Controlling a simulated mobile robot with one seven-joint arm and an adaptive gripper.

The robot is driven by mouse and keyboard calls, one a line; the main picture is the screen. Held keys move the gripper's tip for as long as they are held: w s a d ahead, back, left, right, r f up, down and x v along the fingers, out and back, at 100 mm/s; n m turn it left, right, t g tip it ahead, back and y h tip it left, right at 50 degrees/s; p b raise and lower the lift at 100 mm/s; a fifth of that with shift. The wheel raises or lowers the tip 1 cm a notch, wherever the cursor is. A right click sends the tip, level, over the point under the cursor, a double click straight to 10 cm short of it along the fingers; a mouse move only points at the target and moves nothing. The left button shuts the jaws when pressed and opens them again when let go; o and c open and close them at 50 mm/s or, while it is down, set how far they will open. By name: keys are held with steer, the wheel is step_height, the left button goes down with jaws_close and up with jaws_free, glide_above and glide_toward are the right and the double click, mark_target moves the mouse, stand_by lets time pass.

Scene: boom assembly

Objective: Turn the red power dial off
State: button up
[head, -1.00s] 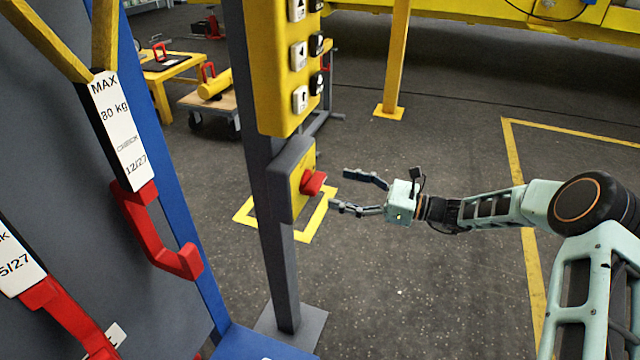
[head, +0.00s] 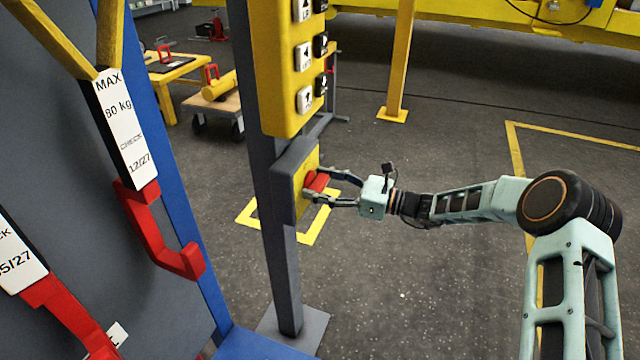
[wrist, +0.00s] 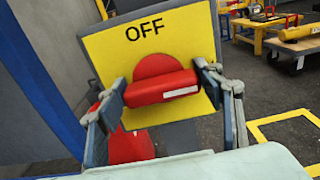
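The red power dial (head: 317,181) sits on a yellow plate on the grey post. In the wrist view, the dial (wrist: 160,86) has a bar handle lying nearly level, slightly tilted, with a white mark at its right end. The word OFF (wrist: 145,30) is printed above it. My gripper (head: 308,181) is at the dial, with one finger on each side of it. In the wrist view, my gripper (wrist: 161,84) has its fingers spread, one near each end of the handle. I cannot tell whether they touch it.
A yellow button box (head: 285,75) hangs above the dial on the grey post (head: 285,285). At left, red hooks (head: 160,235) hang by a grey and blue panel. A yellow pillar (head: 398,65) stands behind. The floor at right is open. An unclear red shape (wrist: 130,147) shows below the plate.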

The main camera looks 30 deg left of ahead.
steer(key=c, duration=0.5)
steer(key=shift+n+b, duration=0.3)
steer(key=n+b, duration=0.3)
steer(key=shift+f+n, duration=0.15)
steer(key=shift+n, duration=0.15)
steer(key=n+b, duration=0.3)
steer(key=n, duration=0.1)
steer(key=shift+s+n+b, duration=0.2)
steer(key=shift+n+b, duration=0.1)
steer(key=shift+b, duration=0.05)
steer(key=n+b, duration=0.6)
steer(key=shift+s+f, duration=0.1)
steer(key=shift+f, duration=0.1)
steer(key=n+b, duration=0.3)
steer(key=shift+r, duration=0.15)
steer(key=shift+s+n+b, duration=0.1)
steer(key=shift+n+b, duration=0.2)
